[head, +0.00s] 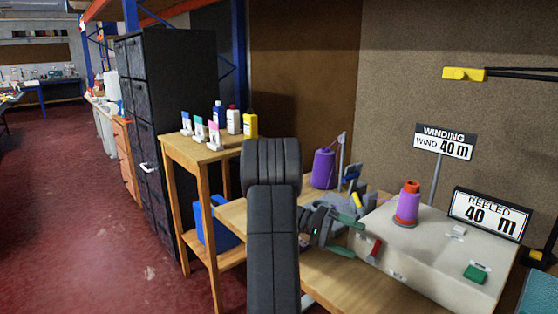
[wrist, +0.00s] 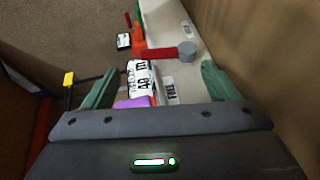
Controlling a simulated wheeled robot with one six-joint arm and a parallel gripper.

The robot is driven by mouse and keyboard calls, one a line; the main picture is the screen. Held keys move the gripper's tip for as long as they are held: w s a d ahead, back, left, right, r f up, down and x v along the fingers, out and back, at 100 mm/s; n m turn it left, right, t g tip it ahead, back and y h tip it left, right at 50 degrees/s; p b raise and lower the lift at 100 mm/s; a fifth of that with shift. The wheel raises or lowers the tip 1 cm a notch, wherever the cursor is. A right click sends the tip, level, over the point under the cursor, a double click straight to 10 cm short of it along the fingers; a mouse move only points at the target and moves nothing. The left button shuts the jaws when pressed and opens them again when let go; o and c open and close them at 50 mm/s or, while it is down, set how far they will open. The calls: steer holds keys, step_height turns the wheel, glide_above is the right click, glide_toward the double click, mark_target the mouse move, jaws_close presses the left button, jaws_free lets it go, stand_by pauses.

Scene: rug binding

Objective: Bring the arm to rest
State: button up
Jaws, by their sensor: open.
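My gripper (head: 358,240) is in the head view over the wooden bench, beside the left end of a pale winding machine (head: 425,250). Its two green fingers are apart with nothing visible between them. In the wrist view the fingers (wrist: 158,85) also stand wide apart, with a white lettered sign and a bit of purple beyond them. My dark arm rises in the middle of the head view and hides part of the bench. A purple spool on an orange-red core (head: 407,207) stands upright on the machine.
A purple cone (head: 323,168) stands at the bench's back. Signs read "WINDING WIND 40 m" (head: 444,143) and "REELED 40 m" (head: 487,214). The machine has a green button (head: 475,273). Several bottles stand on a wooden shelf (head: 205,148) at left. Red floor at far left is open.

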steer(key=x, duration=0.4)
steer(key=shift+s+d, duration=0.1)
steer(key=shift+d, duration=0.15)
